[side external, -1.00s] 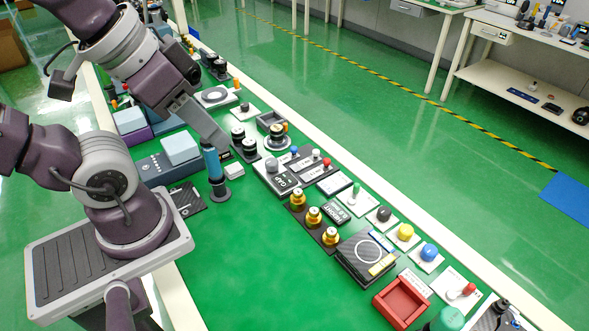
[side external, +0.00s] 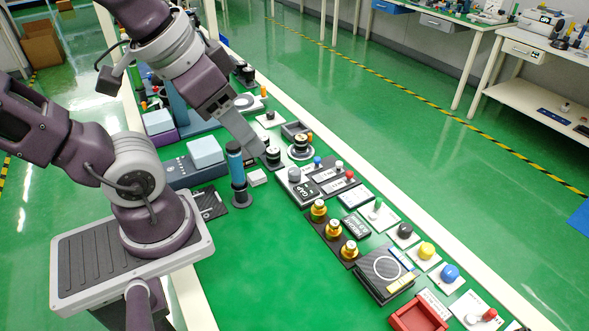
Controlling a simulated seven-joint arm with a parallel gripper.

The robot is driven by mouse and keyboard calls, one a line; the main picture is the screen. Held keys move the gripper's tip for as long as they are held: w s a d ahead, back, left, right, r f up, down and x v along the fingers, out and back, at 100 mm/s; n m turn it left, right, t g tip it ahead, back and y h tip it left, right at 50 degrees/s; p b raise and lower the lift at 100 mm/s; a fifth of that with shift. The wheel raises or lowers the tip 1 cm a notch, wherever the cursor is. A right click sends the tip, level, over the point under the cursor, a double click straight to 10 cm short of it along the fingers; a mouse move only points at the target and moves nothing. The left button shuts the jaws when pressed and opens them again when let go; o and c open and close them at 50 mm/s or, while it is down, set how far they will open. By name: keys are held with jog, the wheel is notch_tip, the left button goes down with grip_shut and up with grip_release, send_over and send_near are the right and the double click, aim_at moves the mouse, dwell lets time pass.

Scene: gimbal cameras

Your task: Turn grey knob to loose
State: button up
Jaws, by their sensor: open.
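A rounded grey knob (side external: 294,175) stands on a small panel with a dark label that seems to read "GAP", near the middle of the bench. Any "loose" marking is too small to read. My gripper (side external: 257,153) points down and to the right, above and to the left of the grey knob and apart from it. It is empty as far as I can see; its fingers show edge-on and small. It hides part of a pair of black knobs with light tops (side external: 273,156).
A blue-and-black upright cylinder (side external: 237,175) stands just left of my gripper. Several brass knobs (side external: 333,230), coloured buttons, a dark box (side external: 383,272) and a red tray (side external: 420,313) line the bench to the lower right. The green surface (side external: 265,265) in front is clear.

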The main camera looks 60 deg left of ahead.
jog(key=w+a+f+g+y, duration=0.2)
jog(key=w+a, duration=0.3)
jog(key=w, duration=0.3)
jog(key=n+g+h, duration=0.2)
jog(key=g, duration=0.1)
send_over(294, 171)
notch_tip(294, 171, down, 19)
notch_tip(294, 171, down, 10)
jog(key=shift+w+r, duration=0.1)
grip_shut()
